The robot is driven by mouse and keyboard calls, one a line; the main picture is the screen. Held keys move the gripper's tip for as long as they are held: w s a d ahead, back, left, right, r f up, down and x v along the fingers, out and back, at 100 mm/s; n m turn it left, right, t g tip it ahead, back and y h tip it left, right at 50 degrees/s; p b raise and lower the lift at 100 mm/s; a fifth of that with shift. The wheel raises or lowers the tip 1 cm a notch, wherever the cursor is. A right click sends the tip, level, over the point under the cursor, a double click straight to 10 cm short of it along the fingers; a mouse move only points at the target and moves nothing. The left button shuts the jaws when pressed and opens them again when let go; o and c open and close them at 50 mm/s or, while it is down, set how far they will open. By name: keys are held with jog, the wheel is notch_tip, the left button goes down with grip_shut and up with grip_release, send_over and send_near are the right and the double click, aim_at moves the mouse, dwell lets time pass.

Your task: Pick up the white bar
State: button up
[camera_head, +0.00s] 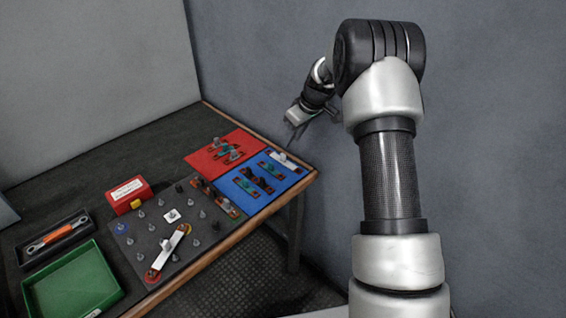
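Two white bars show. One white bar (284,159) lies at the far right corner of the blue mat (237,192), with a small dark knob or post near its left end. A longer white bar (174,240) lies slantwise on the dark peg board (151,224), between a red ring at its lower end and a yellow ring at its upper end, with a light knob at its middle. My gripper (293,131) hangs above and beyond the blue mat's far right corner, apart from both bars. Its fingers are small, and their opening is unclear.
A red mat (206,158) with coloured parts adjoins the blue mat. A red box (128,194), a green tray (75,285) and a black tray (27,256) with an orange-handled tool stand at left. Several pegs rise from the board. A wall stands behind the table.

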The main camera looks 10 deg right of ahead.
aim_at(283, 154)
jog(key=b+x, duration=0.1)
jog(key=x, duration=0.7)
jog(key=shift+a+f, duration=0.15)
jog(key=shift+f, duration=0.15)
grip_shut()
